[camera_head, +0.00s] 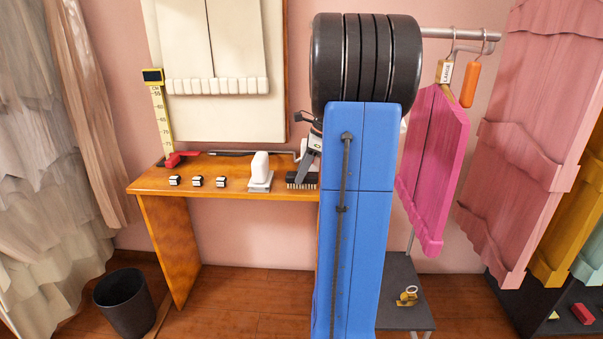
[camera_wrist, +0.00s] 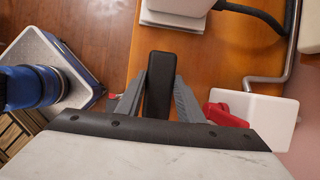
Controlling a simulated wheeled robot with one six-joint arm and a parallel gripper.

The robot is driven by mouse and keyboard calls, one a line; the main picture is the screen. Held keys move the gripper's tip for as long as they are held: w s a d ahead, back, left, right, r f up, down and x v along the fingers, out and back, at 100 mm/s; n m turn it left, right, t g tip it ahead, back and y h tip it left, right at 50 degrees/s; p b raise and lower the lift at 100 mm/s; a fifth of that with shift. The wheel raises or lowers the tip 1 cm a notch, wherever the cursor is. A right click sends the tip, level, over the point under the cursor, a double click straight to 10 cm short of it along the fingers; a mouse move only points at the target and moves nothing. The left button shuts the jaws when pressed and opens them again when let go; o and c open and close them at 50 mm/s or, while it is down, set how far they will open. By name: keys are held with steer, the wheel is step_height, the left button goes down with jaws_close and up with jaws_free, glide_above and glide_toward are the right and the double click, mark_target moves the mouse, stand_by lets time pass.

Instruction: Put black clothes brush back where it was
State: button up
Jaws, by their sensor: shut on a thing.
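The black clothes brush (camera_head: 301,181) is at the right part of the wooden table, near its front edge, with its bristles pointing down. My gripper (camera_head: 305,170) comes down on it from above, partly hidden behind my own blue column. In the wrist view the brush's dark back (camera_wrist: 158,84) lies between the two grey fingers of my gripper (camera_wrist: 157,98), which are shut on it. I cannot tell whether the bristles touch the tabletop.
The wooden table (camera_head: 225,181) also bears a white press-like object (camera_head: 260,169) left of the brush, several small black-and-white blocks (camera_head: 197,181) and a yellow ruler (camera_head: 160,118) with a red base. A red part (camera_wrist: 224,115) and white block (camera_wrist: 262,112) are close beside my gripper.

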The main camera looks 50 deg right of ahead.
steer(key=o, duration=1.1)
steer(key=shift+r, duration=0.1)
steer(key=v, duration=0.7)
steer(key=shift+s+r, duration=0.1)
steer(key=shift+r, duration=0.05)
steer(key=s+a+n+h, duration=0.15)
steer(key=a+n, duration=0.45)
steer(key=a, duration=0.6)
steer(key=s+a+n, duration=0.3)
steer(key=a+n, duration=0.4)
steer(key=a, duration=0.5)
steer(key=shift+s+a+f+n+t+h, duration=0.25)
steer(key=shift+s+a+f+n, duration=1.2)
steer(key=shift+s+a+n, duration=0.95)
steer(key=shift+s+a+f+n+t+h, duration=0.2)
steer(key=shift+s+a+f+n, duration=1.2)
steer(key=shift+s+a+n, duration=0.95)
steer(key=shift+s+a+f+n+t+h, duration=0.25)
steer(key=shift+s+a+f+n, duration=1.2)
steer(key=shift+s+a+n, duration=0.95)
